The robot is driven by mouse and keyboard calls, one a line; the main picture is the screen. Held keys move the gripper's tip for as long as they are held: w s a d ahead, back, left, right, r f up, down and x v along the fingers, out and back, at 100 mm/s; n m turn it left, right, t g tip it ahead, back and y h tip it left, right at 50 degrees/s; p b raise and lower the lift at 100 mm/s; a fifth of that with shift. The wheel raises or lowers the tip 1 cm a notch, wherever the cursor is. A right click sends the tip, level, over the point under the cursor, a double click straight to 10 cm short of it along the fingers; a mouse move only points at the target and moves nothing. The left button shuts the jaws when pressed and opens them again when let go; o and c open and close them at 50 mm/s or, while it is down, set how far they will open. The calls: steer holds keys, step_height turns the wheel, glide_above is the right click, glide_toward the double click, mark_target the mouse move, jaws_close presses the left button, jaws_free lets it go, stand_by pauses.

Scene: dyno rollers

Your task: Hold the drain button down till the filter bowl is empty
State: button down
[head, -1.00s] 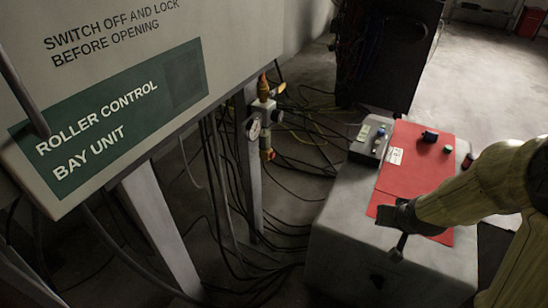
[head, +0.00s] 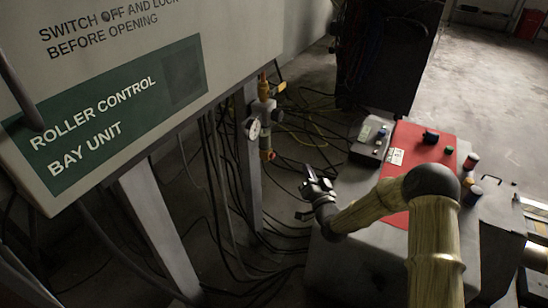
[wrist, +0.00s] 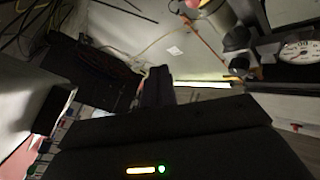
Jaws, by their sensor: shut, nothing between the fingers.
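The filter and gauge unit (head: 262,112) hangs on a grey post in the head view, with a round white gauge (head: 253,130) at its left and an orange-brass lower end (head: 267,154). The gauge also shows at the right edge of the wrist view (wrist: 301,52). I cannot make out the drain button or the level in the bowl. My gripper (head: 310,174) is shut and empty, below and to the right of the unit in the head view, apart from it in the picture. Its dark fingers show at the middle of the wrist view (wrist: 158,86).
A grey cabinet (head: 360,262) with a red mat (head: 440,152) and several small items stands under my arm. The large roller control panel (head: 110,90) fills the left. Loose black cables (head: 225,190) hang and lie around the post. A dark cabinet (head: 385,60) stands behind.

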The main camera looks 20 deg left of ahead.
mark_target(272, 156)
steer(key=shift+a, duration=0.15)
steer(key=a+b, duration=0.1)
steer(key=a, duration=0.7)
steer(key=shift+w+a, duration=0.2)
steer(key=shift+w, duration=0.15)
steer(key=shift+a, duration=0.1)
stand_by(1.9)
steer(key=shift+a, duration=0.35)
